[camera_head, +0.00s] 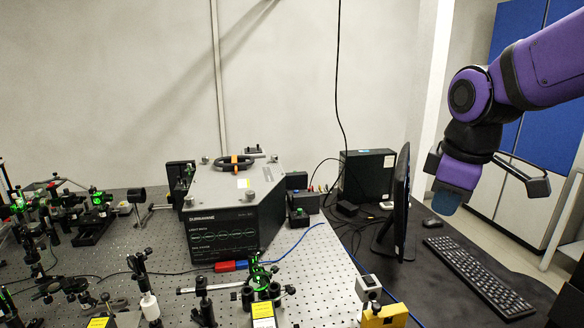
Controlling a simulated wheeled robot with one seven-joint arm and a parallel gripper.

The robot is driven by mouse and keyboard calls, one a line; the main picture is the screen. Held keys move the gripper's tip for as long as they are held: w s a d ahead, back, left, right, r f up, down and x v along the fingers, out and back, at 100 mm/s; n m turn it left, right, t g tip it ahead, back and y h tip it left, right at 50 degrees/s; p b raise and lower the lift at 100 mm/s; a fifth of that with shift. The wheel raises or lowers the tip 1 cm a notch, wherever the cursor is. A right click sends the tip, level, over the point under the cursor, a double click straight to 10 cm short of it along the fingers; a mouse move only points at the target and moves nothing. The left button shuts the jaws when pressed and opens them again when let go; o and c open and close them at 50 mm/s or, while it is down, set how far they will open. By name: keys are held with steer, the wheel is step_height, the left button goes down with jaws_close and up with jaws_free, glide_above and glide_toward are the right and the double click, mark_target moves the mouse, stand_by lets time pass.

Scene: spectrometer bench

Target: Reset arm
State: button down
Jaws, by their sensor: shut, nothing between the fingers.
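My purple and black arm (480,95) reaches in from the upper right and bends downward. My gripper (447,203) hangs at its end, shut and empty, in the air to the right of the monitor. It is apart from the monitor in the picture and appears above the right part of the bench. A dark bracket (525,178) sticks out to the side near the wrist. The finer shape of the fingers is hard to make out.
The monitor (401,200) stands edge-on, with a keyboard (478,275) to its right. The spectrometer box (237,215) stands on the perforated bench (320,270) among several optical mounts. A black computer box (367,174) is behind. A cabinet (545,130) stands at the right.

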steer(key=s+d+r+m+t, duration=0.1)
steer(key=s+d+m, duration=0.1)
steer(key=s+m, duration=0.3)
steer(key=s+d+r+m+t, duration=0.1)
steer(key=s+d+m, duration=0.2)
steer(key=s+m, duration=0.2)
steer(key=s, duration=0.3)
steer(key=shift+s+r+m+t, duration=0.25)
steer(key=shift+s+m+t, duration=0.05)
steer(key=shift+m, duration=0.1)
steer(key=shift+s, duration=0.1)
